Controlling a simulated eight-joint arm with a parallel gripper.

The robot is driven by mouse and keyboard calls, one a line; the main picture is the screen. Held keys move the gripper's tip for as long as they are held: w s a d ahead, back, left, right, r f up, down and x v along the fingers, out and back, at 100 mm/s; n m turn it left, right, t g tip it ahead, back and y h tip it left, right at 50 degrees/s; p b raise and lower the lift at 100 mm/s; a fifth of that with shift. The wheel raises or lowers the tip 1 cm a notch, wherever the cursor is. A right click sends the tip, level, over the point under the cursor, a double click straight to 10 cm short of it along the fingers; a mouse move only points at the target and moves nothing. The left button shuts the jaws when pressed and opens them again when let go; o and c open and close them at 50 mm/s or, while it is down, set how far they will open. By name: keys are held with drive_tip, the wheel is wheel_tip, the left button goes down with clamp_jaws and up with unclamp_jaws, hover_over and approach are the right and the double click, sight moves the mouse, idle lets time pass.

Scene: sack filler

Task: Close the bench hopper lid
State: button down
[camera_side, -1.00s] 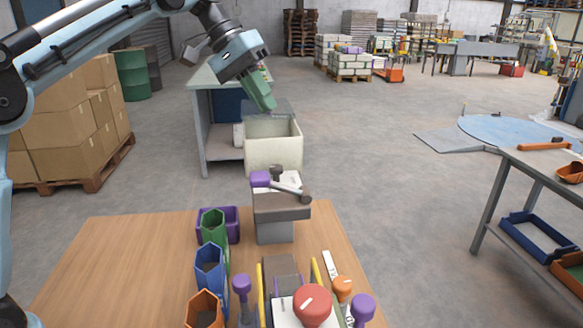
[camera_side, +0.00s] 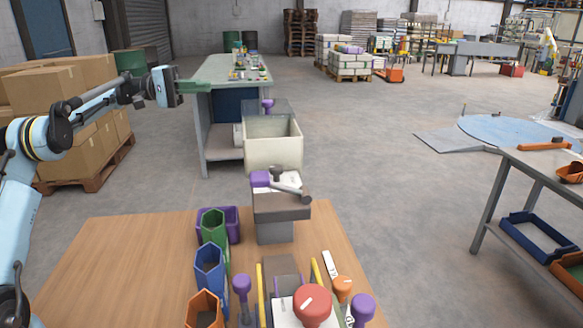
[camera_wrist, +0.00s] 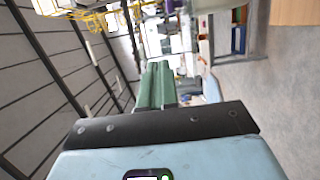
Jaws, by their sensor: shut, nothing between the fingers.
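The bench hopper (camera_side: 273,155) is a cream open-topped box beyond the far edge of the wooden bench. Its lid (camera_side: 257,109) looks like a see-through grey panel with a purple knob (camera_side: 268,103), raised at the hopper's back edge. The hopper's top looks open below it. My gripper (camera_side: 200,87) has green fingers and is to the left of the hopper and lid, apart from both, pointing right. In the wrist view the green fingers (camera_wrist: 157,84) are together with nothing between them. The hopper is not clearly visible there.
A grey block carries a purple-headed hammer-like lever (camera_side: 290,187) in front of the hopper. Green (camera_side: 212,224), blue (camera_side: 209,262) and orange (camera_side: 203,309) bins line the bench (camera_side: 120,260). A red knob (camera_side: 312,305) is at the front. Bench left is clear.

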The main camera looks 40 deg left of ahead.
sight(250, 111)
drive_tip(key=x, duration=0.3)
drive_tip(key=f+x, duration=0.1)
drive_tip(key=x, duration=0.3)
drive_tip(key=f+x, duration=0.1)
drive_tip(key=x, duration=0.2)
drive_tip(key=shift+d+f, duration=0.15)
drive_tip(key=shift+d, duration=0.05)
drive_tip(key=shift+s+d, duration=0.3)
drive_tip(key=shift+d, duration=0.6)
drive_tip(key=shift+s+d, duration=0.2)
drive_tip(key=shift+d, duration=0.7)
drive_tip(key=s+d, duration=0.8)
drive_tip(key=shift+s+d, duration=0.1)
